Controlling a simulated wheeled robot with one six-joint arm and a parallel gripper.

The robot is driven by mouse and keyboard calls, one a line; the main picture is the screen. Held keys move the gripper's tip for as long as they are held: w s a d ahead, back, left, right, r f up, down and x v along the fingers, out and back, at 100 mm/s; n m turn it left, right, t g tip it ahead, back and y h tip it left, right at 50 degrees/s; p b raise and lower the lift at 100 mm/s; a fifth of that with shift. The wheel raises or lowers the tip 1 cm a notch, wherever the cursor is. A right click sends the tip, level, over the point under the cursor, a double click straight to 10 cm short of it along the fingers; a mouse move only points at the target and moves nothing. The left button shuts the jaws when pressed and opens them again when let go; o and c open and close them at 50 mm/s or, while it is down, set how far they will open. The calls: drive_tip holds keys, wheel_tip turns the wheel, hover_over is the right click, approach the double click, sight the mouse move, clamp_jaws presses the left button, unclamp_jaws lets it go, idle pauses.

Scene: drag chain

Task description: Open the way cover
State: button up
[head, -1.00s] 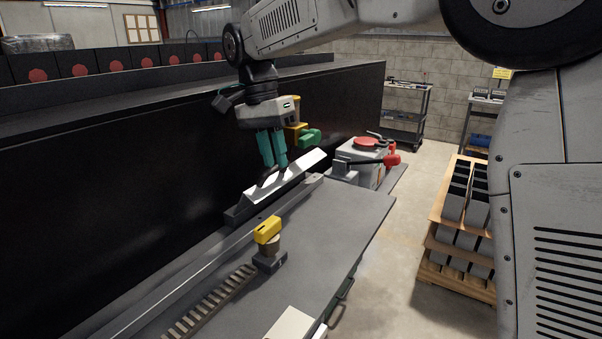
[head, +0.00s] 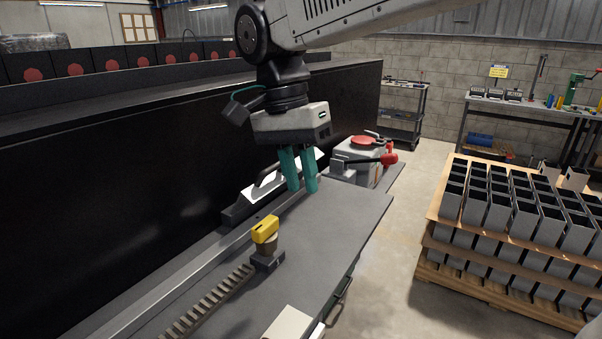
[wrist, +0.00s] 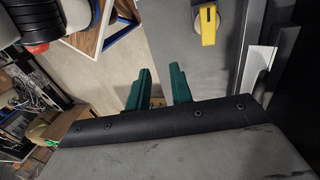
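The way cover (head: 296,168) is a long angled strip with a bright silver face and a dark base. It lies along the far side of the bench against the black machine wall. Whether a finger touches the cover cannot be told. A bright strip at right in the wrist view may be the cover.
A yellow-topped knob (head: 265,230) stands on the grey bench (head: 325,225), beside the drag chain (head: 210,303). A grey unit with a red lid (head: 362,143) stands past the bench's far end. A loaded pallet (head: 500,225) is on the floor at right.

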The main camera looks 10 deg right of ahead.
drive_tip(key=shift+c, duration=1.2)
drive_tip(key=shift+w+d, duration=0.1)
drive_tip(key=shift+d, duration=0.15)
clamp_jaws()
drive_tip(key=w+d+r+m+t+y, duration=0.3)
drive_tip(key=w+d+m+t+y, duration=0.35)
drive_tip(key=m, duration=1.15)
drive_tip(key=w+a+f, duration=0.6)
drive_tip(key=w+f, duration=0.1)
drive_tip(key=shift+w+f, duration=0.15)
drive_tip(key=shift+w, duration=0.05)
